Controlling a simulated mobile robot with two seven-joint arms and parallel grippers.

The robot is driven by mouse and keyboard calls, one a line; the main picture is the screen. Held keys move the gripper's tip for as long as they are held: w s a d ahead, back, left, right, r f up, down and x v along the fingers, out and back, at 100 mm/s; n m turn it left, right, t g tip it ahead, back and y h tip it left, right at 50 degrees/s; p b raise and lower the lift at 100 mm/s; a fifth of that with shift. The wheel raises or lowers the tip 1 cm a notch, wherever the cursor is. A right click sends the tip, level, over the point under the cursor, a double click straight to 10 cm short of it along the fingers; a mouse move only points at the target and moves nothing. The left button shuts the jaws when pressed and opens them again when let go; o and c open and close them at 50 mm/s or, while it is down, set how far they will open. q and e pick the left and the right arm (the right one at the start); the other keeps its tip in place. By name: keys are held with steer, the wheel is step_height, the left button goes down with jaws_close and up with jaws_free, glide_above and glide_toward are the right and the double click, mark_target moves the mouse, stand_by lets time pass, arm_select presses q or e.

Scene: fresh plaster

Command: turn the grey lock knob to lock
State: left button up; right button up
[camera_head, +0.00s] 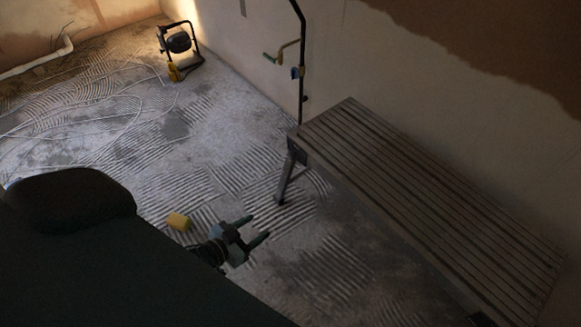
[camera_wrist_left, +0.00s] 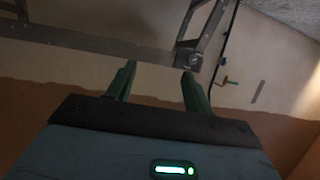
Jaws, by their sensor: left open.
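A small grey part that looks like the lock knob (camera_wrist_left: 190,60) sits at the joint of the bench's folding leg in the left wrist view. It is too small and dim to tell which way it is turned. In the head view the slatted work bench (camera_head: 420,200) stands on the right, with its grey leg (camera_head: 286,178) at the near-left end; I cannot make out the knob there. My left gripper (camera_head: 257,228) is open and empty, left of the bench and apart from it. Its two fingers show in the left wrist view (camera_wrist_left: 158,70), apart from the knob. My right gripper is not in view.
A work lamp (camera_head: 181,46) stands at the back by the wall. A black pole with coloured levers (camera_head: 299,73) rises behind the bench. The ridged floor around the gripper is mostly clear.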

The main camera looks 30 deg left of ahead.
arm_select(q)
steer(key=w+a+f+m+t+h+b, duration=0.1)
steer(key=w+a+f+b, duration=0.1)
steer(key=w+b, duration=0.3)
steer(key=w+a+f+t+b, duration=0.1)
steer(key=w+a+f+b, duration=0.15)
steer(key=w, duration=0.45)
steer(key=t+h+b, duration=0.1)
steer(key=b, duration=0.5)
glide_toward(289, 157)
steer(key=w, duration=0.1)
steer(key=shift+w+d+f+m, duration=0.2)
steer(key=shift+f+m, duration=0.05)
steer(key=shift+m, duration=0.15)
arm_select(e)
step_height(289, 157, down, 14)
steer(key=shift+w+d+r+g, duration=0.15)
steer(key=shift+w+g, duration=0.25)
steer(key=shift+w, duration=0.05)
